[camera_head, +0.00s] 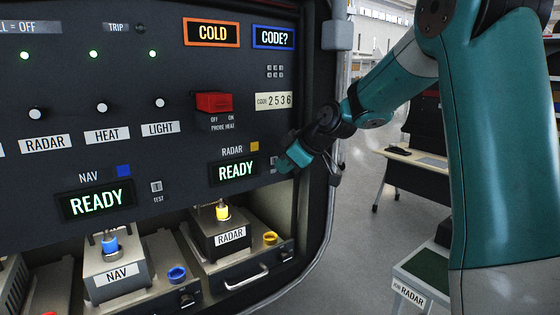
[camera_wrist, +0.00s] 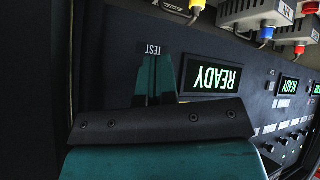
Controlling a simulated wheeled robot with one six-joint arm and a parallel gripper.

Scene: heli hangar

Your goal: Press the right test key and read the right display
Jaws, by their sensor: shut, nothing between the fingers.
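The right display (camera_head: 235,171), under the RADAR label, reads READY in green. It also shows upside down in the wrist view (camera_wrist: 212,78). The right test key (camera_head: 274,161) shows only as a sliver at my gripper's tip; in the wrist view the fingers cover it and only its TEST label (camera_wrist: 153,49) shows. My gripper (camera_head: 283,165) is shut and empty, its fingertips at the key's place; I cannot tell whether they touch it. The fingers also show in the wrist view (camera_wrist: 157,60).
The left NAV display (camera_head: 97,202) also reads READY, with its own test key (camera_head: 157,187). A red PROBE HEAT switch cover (camera_head: 214,103) sits above. The NAV box (camera_head: 118,273) and RADAR box (camera_head: 228,238) stand in the bay below. A COLD display (camera_head: 212,32) is at the top.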

